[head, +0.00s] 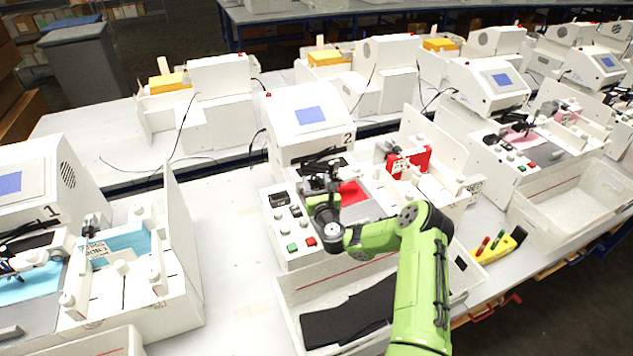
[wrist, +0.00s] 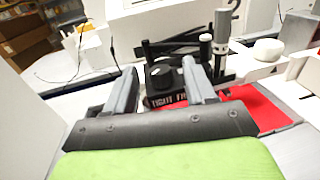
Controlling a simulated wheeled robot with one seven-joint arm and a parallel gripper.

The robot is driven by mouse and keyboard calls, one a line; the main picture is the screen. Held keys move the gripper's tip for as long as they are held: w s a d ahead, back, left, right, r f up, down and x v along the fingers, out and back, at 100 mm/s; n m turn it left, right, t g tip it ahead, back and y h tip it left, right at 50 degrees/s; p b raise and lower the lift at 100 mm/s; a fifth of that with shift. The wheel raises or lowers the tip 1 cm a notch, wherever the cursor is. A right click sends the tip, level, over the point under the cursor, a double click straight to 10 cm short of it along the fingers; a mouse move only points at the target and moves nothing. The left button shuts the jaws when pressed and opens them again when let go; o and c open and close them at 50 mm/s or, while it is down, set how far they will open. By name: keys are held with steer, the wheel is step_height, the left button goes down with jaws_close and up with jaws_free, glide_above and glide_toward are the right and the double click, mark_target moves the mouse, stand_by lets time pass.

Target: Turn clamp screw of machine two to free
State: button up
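Machine two (head: 287,122) is a white box with a blue screen and the number 2, in the middle of the head view. My gripper (head: 322,182) is over its work area and hides the screw there. In the wrist view, the black clamp screw knob (wrist: 164,76) shows between the two grey fingers of my gripper (wrist: 159,66). A label below it reads TIGHT and, partly hidden by the right finger, FR. The fingers are spread, with a gap at the left of the knob. Whether the right finger touches it I cannot tell.
A red piece (wrist: 262,108) lies right of the knob, near a grey upright pen-like post (wrist: 221,28). A button panel (head: 290,222) is left of my gripper. A white bin (head: 290,290) with black pieces stands in front. Machine one (head: 35,172) is at the left.

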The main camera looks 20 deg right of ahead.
jaws_close()
steer(key=shift+d+y, duration=0.1)
steer(key=shift+y, duration=0.2)
steer(key=n+y+b, duration=0.1)
steer(key=n+y, duration=0.1)
steer(key=d+n+y+b, duration=0.1)
steer(key=y+b, duration=0.1)
steer(key=y, duration=0.1)
steer(key=shift+f+n, duration=0.1)
steer(key=shift+n, duration=0.3)
steer(key=n+y+b, duration=0.1)
steer(key=n+g+y+b, duration=0.1)
steer(key=y+b, duration=0.1)
steer(key=n+y+b, duration=0.1)
steer(key=y, duration=0.1)
steer(key=shift+w+d+f+n+g, duration=0.15)
steer(key=shift+d+n+g, duration=0.15)
steer(key=n+g+y+b, duration=0.1)
steer(key=b, duration=0.1)
steer(key=n+g+y+b, duration=0.1)
steer(key=y+b, duration=0.1)
steer(key=shift+w+d+y, duration=0.15)
steer(key=shift+y, duration=0.15)
steer(key=shift+n+g+y+b, duration=0.3)
steer(key=shift+n+y+b, duration=0.1)
steer(key=shift+n+b, duration=0.1)
steer(key=shift+r+g+y, duration=0.3)
steer(key=shift+r+y, duration=0.05)
steer(key=shift+y, duration=0.05)
